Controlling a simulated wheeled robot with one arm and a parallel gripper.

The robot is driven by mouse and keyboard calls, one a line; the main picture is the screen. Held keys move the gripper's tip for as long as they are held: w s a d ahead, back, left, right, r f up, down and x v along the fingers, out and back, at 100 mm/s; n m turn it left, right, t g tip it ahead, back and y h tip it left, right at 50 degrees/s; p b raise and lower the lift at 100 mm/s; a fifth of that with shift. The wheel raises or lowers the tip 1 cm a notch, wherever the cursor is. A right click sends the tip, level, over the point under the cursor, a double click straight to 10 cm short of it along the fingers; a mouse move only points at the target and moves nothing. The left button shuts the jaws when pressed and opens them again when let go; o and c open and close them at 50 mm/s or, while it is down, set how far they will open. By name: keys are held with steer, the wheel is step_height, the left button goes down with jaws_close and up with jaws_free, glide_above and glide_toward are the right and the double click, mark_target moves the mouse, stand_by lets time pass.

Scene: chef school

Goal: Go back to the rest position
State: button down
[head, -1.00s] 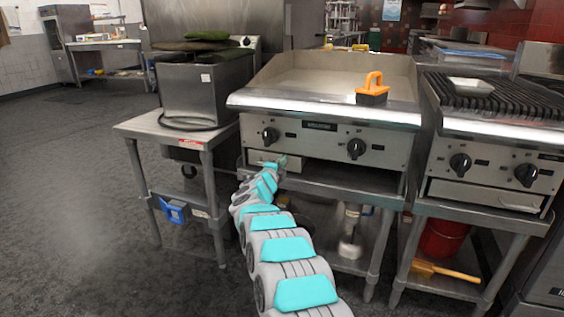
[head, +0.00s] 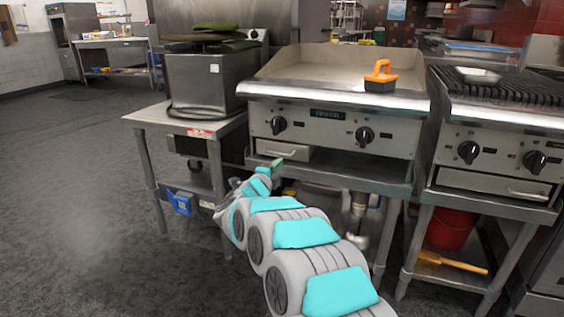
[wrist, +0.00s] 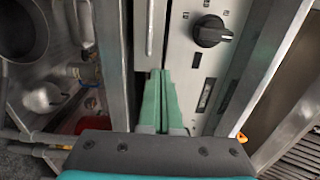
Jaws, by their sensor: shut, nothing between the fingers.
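My gripper (head: 277,166) is at the end of my grey and turquoise arm, just below the front of a small metal drawer (head: 297,154) under the griddle (head: 335,72). In the wrist view the green fingers of my gripper (wrist: 160,74) are together, with nothing held between them. Their tips are near the lower end of a bar handle (wrist: 150,28) in that view. I cannot tell whether they touch the drawer front.
An orange-handled brush (head: 380,76) stands on the griddle. A steel side table (head: 150,118) bears a metal fryer-like box at left. A charbroiler (head: 505,95) stands at right, with a red bucket (head: 450,228) below. The floor at left (head: 70,190) is clear.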

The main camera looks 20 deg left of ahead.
steer(key=s+d+r+n+g+y, duration=0.2)
steer(key=s+d+n+g+y, duration=0.15)
steer(key=s+n, duration=0.2)
steer(key=s+d+r+n+g+y, duration=0.3)
steer(key=s+n+y, duration=0.2)
steer(key=n, duration=0.1)
steer(key=s+d+f+n+g+h, duration=0.2)
steer(key=s+d+f+g, duration=0.1)
steer(key=s+d, duration=0.8)
steer(key=s+d+f+n+g+h+p, duration=0.1)
steer(key=s+d+g, duration=0.5)
steer(key=s, duration=1.5)
steer(key=s+d+f+n+g+h, duration=0.4)
steer(key=s+d+f, duration=0.3)
steer(key=s+d, duration=0.8)
steer(key=shift+s+d+f+p, duration=0.3)
steer(key=shift+s+d, duration=0.1)
steer(key=shift+d, duration=0.55)
steer(key=shift+n, duration=0.25)
